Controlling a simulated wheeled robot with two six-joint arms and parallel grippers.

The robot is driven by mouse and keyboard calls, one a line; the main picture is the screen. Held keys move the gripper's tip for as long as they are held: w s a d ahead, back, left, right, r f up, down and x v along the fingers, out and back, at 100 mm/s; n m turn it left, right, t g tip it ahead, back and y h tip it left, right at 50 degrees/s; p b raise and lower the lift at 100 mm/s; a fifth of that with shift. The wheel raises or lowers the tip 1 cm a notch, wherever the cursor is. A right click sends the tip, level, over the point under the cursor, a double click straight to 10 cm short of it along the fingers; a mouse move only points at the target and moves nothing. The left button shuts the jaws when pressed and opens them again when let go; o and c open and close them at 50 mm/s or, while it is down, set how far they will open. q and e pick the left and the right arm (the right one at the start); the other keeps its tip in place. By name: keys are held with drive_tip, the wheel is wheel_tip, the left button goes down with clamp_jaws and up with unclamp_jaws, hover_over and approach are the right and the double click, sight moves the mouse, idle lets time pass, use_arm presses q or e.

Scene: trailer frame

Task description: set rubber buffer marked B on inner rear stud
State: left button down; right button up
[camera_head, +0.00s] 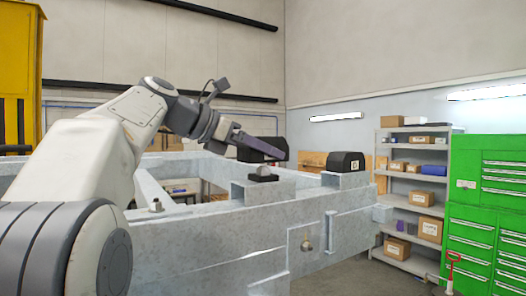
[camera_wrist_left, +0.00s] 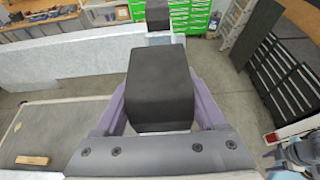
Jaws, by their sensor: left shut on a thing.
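My left gripper (camera_head: 266,148) is shut on a black rubber buffer (camera_head: 279,144), a rounded block. In the left wrist view the same buffer (camera_wrist_left: 158,84) sits between the two purple fingers; no letter shows on it. In the head view it appears just above a dark pad with a small stud (camera_head: 263,173) on a grey block of the trailer frame (camera_head: 230,231). I cannot tell how big the gap is. Another stud (camera_head: 155,205) stands bare on the frame to the left.
A second black buffer (camera_head: 347,161) sits on the frame to the right; its pale label is too small to read. It also shows in the left wrist view (camera_wrist_left: 157,14). Grey shelves (camera_head: 391,208) and green drawer cabinets (camera_head: 490,184) stand behind on the right.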

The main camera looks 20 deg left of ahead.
use_arm(q)
drive_tip(key=shift+f, duration=0.1)
drive_tip(key=shift+f+b, duration=1)
drive_tip(key=shift+f, duration=0.25)
unclamp_jaws()
drive_tip(key=shift+s+a+r, duration=0.1)
drive_tip(key=shift+s+a, duration=0.25)
drive_tip(key=v, duration=0.9)
drive_tip(key=shift+s+a+r+b, duration=0.1)
drive_tip(key=shift+s+r+b, duration=0.1)
drive_tip(key=shift+b, duration=0.2)
